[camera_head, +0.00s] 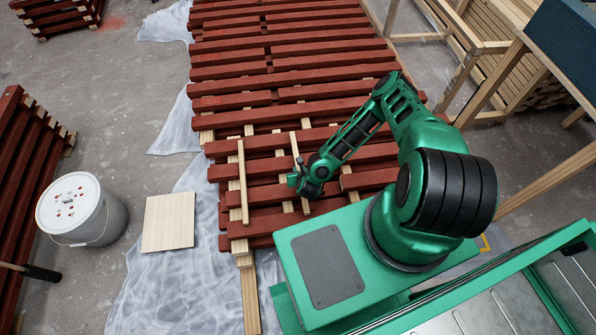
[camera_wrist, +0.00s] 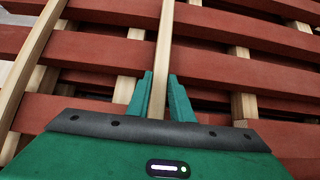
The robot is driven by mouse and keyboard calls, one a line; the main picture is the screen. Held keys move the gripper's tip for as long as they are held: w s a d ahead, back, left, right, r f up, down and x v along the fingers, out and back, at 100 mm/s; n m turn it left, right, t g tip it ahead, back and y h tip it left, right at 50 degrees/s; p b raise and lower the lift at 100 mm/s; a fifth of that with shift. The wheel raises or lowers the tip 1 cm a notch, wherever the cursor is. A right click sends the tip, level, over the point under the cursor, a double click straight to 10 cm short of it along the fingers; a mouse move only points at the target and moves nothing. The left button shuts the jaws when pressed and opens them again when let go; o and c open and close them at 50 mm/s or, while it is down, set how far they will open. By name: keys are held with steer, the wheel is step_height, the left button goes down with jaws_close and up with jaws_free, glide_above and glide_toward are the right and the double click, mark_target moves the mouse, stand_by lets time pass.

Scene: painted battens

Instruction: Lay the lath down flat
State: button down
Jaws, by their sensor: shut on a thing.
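The lath (camera_head: 296,148) is a thin pale wooden strip running lengthwise across the red battens (camera_head: 290,51). My gripper (camera_head: 299,182) is at about the middle of its length. In the wrist view the lath (camera_wrist: 164,42) runs up between my two green fingers (camera_wrist: 161,98), which are shut on it. Its lower part is hidden there by my gripper's body. I cannot tell whether the lath touches the battens or is slightly raised or tilted.
A second pale strip (camera_head: 242,181) lies across the battens to the left, also in the wrist view (camera_wrist: 32,62). A white bucket (camera_head: 97,224) and square board (camera_head: 168,222) are at left. A wooden frame (camera_head: 475,75) stands right.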

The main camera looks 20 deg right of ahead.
steer(key=shift+f, duration=0.1)
steer(key=shift+f, duration=0.35)
steer(key=shift+f, duration=0.15)
steer(key=c, duration=1.6)
jaws_free()
